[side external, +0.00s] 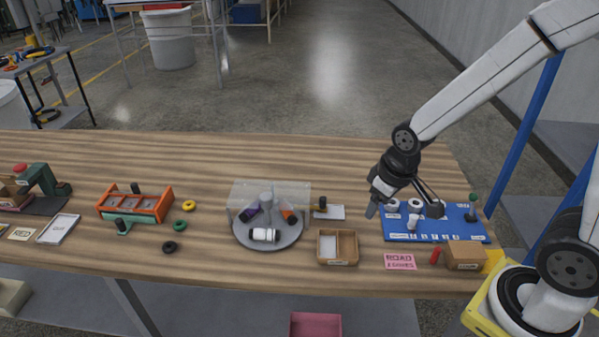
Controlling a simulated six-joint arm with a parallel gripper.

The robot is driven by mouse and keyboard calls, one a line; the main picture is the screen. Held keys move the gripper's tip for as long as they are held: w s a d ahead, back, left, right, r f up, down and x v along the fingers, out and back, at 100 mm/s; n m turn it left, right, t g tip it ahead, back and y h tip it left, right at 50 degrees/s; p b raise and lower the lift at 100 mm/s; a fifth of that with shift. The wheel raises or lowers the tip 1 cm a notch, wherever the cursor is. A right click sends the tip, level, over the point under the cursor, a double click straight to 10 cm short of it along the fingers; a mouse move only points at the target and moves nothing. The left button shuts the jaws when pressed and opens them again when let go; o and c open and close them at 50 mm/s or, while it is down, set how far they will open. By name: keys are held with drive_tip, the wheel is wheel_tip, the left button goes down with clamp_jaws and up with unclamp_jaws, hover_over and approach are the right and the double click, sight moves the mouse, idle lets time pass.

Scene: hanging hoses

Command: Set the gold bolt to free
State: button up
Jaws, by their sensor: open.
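A small gold piece with a black knob, which looks like the gold bolt (319,210), sits at the right edge of the clear cover around the turntable. It is too small for me to read its setting or any label. My gripper (402,207) is open, with its fingers spread and pointing down. It is to the right of the bolt, over the left part of the blue board, and appears empty. Its exact height above the board is hard to tell.
The clear cover (262,196) stands over a grey turntable (265,242) with bottles. A white card (331,213) lies beside the bolt, with a wooden box (337,260) in front. The blue board (452,234) holds several pegs and rings. An orange rack (150,211) stands left.

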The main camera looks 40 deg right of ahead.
drive_tip(key=w+d+f+n+g, duration=0.1)
drive_tip(key=w+n, duration=0.1)
drive_tip(key=w, duration=0.4)
drive_tip(key=w+d+f+n, duration=0.2)
drive_tip(key=w, duration=0.4)
drive_tip(key=n+g, duration=0.1)
drive_tip(key=n, duration=0.3)
hover_over(323, 198)
drive_tip(key=f, duration=0.7)
drive_tip(key=shift+s+a, duration=0.2)
drive_tip(key=shift+s, duration=0.15)
drive_tip(key=shift+w+d+f, duration=0.2)
drive_tip(key=shift+w+f, duration=0.2)
drive_tip(key=shift+f, duration=0.15)
drive_tip(key=shift+f, duration=3.75)
clamp_jaws()
